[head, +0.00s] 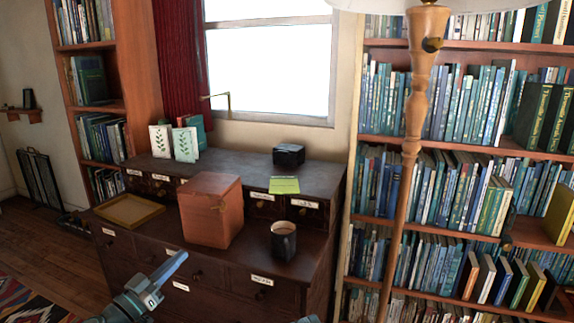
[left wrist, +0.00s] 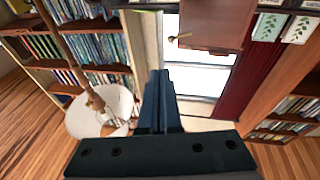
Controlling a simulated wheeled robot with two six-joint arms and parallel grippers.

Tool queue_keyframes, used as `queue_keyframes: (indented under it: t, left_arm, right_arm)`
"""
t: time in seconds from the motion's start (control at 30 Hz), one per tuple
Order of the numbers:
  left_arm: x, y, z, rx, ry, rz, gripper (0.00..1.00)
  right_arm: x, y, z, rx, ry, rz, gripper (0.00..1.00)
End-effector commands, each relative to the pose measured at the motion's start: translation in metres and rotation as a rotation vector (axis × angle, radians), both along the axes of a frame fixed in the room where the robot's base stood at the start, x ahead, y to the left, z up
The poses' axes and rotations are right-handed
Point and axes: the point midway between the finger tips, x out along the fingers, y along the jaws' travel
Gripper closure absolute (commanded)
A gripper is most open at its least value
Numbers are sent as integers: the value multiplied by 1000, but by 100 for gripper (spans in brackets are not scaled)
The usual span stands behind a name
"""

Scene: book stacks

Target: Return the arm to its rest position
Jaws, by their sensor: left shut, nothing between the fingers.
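My left gripper (head: 182,256) comes in from the bottom left of the head view, in front of the wooden desk (head: 210,272). Its fingers are shut together with nothing between them, pointing up and to the right. In the left wrist view the shut fingers (left wrist: 160,78) stand in the middle, and the room appears upside down. The gripper looks clear of the things on the desk. My right gripper does not show; only a small grey piece of my body shows at the bottom edge of the head view.
On the desk are a reddish wooden box (head: 208,214), a dark mug (head: 284,246), a shallow tray (head: 127,222), a green note (head: 285,185) and a black object (head: 289,155). A wooden lamp pole (head: 411,130) stands at the right before full bookshelves (head: 475,148).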

Motion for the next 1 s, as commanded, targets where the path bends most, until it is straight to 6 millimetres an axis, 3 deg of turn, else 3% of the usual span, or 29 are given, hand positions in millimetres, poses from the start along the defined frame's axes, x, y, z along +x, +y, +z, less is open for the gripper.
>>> queue_keyframes:
  t: [0.17, 0.27, 0.4, 0.5, 0.6, 0.7, 0.83, 1.0]
  left_arm:
    - [1, -68, -38, 46, 181, -177, 100]
    - [-8, -120, -73, 97, 350, -304, 100]
    - [-38, -190, -137, 219, 684, -459, 100]
    - [-68, -221, -181, 332, 932, -496, 100]
    - [-98, -236, -219, 461, 1166, -464, 100]
    - [-122, -238, -245, 585, 1353, -369, 100]
    - [-143, -231, -262, 712, 1507, -207, 100]
    - [-158, -218, -270, 833, 1610, 19, 100]
  right_arm:
    - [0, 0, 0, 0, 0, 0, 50]
    - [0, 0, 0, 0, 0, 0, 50]
    - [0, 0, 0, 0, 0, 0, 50]
    - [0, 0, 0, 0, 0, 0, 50]
    - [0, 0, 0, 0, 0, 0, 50]
    - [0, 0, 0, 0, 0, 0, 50]
    - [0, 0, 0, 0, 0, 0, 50]
    - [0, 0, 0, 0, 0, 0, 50]
